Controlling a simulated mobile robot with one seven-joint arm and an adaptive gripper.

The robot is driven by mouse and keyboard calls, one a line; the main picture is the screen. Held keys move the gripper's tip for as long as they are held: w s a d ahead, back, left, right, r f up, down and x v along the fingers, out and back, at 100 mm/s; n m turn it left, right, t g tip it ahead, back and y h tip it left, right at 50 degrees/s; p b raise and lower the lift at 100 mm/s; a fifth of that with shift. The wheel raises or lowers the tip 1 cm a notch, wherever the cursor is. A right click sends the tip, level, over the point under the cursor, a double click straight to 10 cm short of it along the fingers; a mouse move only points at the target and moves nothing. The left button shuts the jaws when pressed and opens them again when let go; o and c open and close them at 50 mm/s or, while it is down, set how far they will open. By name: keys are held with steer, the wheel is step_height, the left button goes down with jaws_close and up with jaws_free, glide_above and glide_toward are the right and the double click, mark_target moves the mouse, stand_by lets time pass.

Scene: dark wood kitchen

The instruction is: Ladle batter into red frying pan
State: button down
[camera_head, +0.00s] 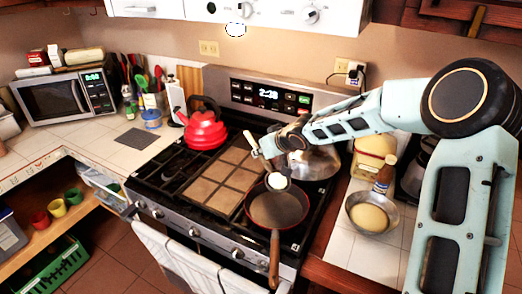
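The red frying pan (277,210), with a dark inside, a thin red rim and a wooden handle, sits at the front right of the stove. My gripper (268,149) is above and behind the pan, closed around the handle of a ladle (254,145). The ladle hangs tilted, its bowl over the pan's back edge, with pale batter (278,181) showing in it. No batter shows on the pan's floor. A metal bowl of batter (370,216) stands on the counter right of the stove. The fingertips are small and partly hidden.
A large metal pot (318,164) stands close behind the pan. A red kettle (203,130) is at the back left of the stove, with a flat griddle (222,184) between. A bottle (384,176) stands behind the batter bowl. Towels (180,262) hang in front.

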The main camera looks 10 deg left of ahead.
steer(key=shift+s+d+r, duration=0.15)
steer(key=shift+s+r, duration=0.05)
steer(key=shift+r, duration=0.1)
steer(key=shift+s+t+y, duration=0.25)
steer(key=shift+t+y, duration=0.15)
steer(key=shift+t, duration=0.1)
steer(key=shift+d+r, duration=0.1)
steer(key=shift+d, duration=0.1)
steer(key=shift+d+t+y+b, duration=0.15)
steer(key=shift+t+y+b, duration=0.2)
steer(key=shift+b, duration=0.2)
steer(key=t+b, duration=0.1)
steer(key=b, duration=0.1)
steer(key=shift+s+d+y+b, duration=0.25)
steer(key=shift+s+b, duration=0.05)
steer(key=s+d+t+y+b, duration=0.1)
steer(key=t+b, duration=0.1)
steer(key=b, duration=0.4)
steer(key=s+d+r+t+y+b, duration=0.1)
steer(key=s+b, duration=0.1)
steer(key=b, duration=0.4)
steer(key=shift+d+r+t+y, duration=0.2)
steer(key=shift+t+y, duration=0.1)
steer(key=shift+t, duration=0.05)
steer(key=shift+s+d+r+t+y+b, duration=0.3)
steer(key=shift+s+d+t+y+b, duration=0.45)
steer(key=shift+b, duration=2.25)
steer(key=shift+s+d+r+t+y+b, duration=0.25)
steer(key=shift+s+d+t+y+b, duration=0.45)
steer(key=shift+b, duration=2.3)
